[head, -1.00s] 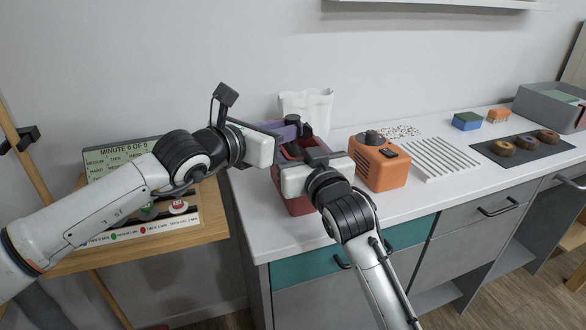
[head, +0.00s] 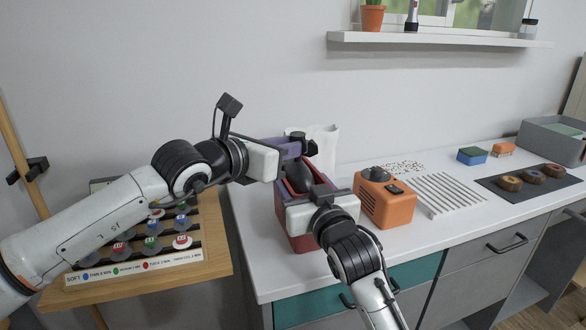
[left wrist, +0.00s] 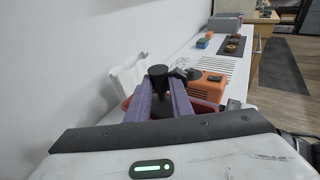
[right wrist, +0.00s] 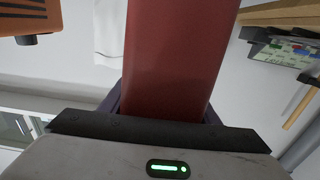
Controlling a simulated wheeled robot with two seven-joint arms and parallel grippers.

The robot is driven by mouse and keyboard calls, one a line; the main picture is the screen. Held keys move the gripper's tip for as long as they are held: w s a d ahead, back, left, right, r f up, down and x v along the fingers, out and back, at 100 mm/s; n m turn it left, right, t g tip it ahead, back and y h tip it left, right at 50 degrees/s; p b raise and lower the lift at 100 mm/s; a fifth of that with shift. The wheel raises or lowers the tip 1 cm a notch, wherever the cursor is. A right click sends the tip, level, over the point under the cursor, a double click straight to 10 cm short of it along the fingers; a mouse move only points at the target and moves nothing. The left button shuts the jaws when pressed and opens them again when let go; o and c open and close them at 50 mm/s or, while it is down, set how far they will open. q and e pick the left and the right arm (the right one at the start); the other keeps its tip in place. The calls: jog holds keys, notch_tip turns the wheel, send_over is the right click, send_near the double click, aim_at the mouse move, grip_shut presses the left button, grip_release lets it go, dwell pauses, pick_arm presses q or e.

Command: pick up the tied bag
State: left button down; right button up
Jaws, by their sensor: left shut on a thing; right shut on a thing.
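The tied bag (head: 298,177) is dark grey, with a black knob-like neck that also shows in the left wrist view (left wrist: 158,76). My left gripper (head: 303,145) is shut on that neck, and the bag hangs below it. The bag's lower part is inside or just above the mouth of the red bin (head: 291,222), whose rim hides its underside. My right gripper (head: 319,191) is shut on the wall of the red bin, and the wall fills the space between its purple fingers in the right wrist view (right wrist: 170,60).
A white bag (head: 324,147) stands behind the bin by the wall. An orange box-shaped device (head: 387,203) stands close to the bin's right. A wooden board with coloured knobs (head: 205,240) is at left. A shelf (head: 440,40) is on the wall above.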

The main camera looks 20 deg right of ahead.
aim_at(293, 167)
pick_arm(q)
notch_tip(293, 167, up, 14)
jog(key=shift+s, duration=0.15)
pick_arm(e)
jog(key=shift+f, duration=0.15)
pick_arm(q)
jog(key=shift+d, duration=0.1)
pick_arm(e)
jog(key=o, duration=1.2)
jog(key=shift+s, duration=0.1)
